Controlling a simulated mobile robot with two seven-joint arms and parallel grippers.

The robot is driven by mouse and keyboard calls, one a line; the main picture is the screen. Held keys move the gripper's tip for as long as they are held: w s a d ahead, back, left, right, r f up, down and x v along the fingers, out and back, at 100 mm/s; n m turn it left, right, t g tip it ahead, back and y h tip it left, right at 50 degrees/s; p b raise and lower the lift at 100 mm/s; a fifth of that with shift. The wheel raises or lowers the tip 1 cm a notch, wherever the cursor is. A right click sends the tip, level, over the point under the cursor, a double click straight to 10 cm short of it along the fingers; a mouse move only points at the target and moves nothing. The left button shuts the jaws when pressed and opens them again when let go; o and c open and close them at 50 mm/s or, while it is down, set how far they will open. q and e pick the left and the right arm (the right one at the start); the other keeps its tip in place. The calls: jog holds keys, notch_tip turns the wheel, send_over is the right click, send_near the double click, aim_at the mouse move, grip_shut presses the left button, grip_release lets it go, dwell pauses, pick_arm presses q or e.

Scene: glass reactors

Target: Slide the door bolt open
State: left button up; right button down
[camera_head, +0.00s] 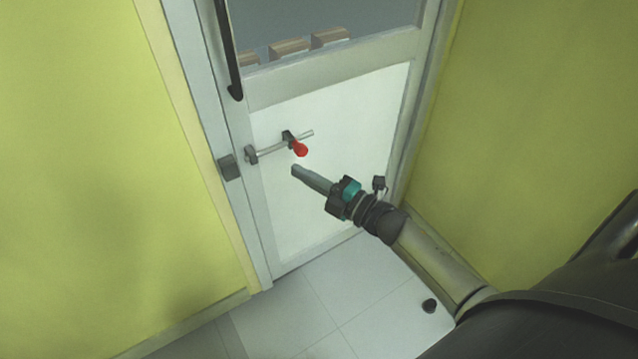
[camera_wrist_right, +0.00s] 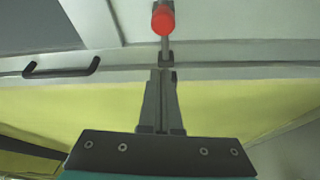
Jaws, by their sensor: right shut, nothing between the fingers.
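The door bolt (camera_head: 268,151) is a thin metal rod in dark brackets on the white lower panel of the door (camera_head: 335,115). Its red knob (camera_head: 301,150) sits toward the right end of the rod. A dark keeper block (camera_head: 229,167) is on the frame to the left, with a gap between it and the bolt's left bracket. My right gripper (camera_head: 294,170) is shut and empty, just below the red knob and apart from it. In the right wrist view the red knob (camera_wrist_right: 163,20) is straight beyond the shut fingertips (camera_wrist_right: 161,72). My left gripper is not in view.
A black vertical handle (camera_head: 231,60) is on the door's upper left. Yellow walls (camera_head: 90,150) stand on both sides of the door. Boxes (camera_head: 300,45) show behind the window.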

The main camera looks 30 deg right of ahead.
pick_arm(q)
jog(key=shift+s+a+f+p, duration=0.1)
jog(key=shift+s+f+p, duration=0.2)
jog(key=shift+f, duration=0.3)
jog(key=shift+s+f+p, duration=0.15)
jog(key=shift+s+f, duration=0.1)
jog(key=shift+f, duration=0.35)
pick_arm(e)
jog(key=v, duration=0.5)
jog(key=shift+s, duration=0.15)
